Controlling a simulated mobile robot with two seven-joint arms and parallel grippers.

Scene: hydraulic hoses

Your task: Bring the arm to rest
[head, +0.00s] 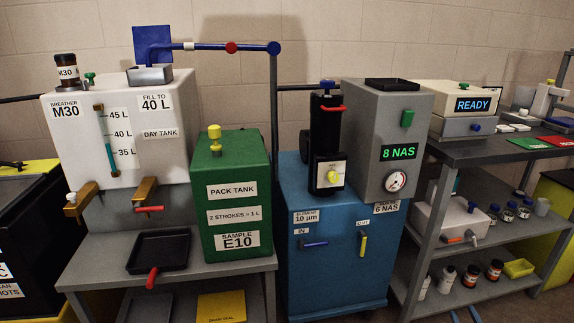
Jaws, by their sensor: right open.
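My right gripper (464,316) shows only as two blue fingertips at the bottom edge of the head view, right of the blue filter cart. The tips are apart, and I see nothing between them. The rest of that gripper and its arm are below the picture. My left gripper and left arm are not in view.
A blue filter cart (335,280) stands in the middle. Left of it, a grey bench (85,270) bears a white day tank (160,100), a green pack tank (232,165) and a black tray (160,252). A dark shelved bench (480,150) with bottles stands right.

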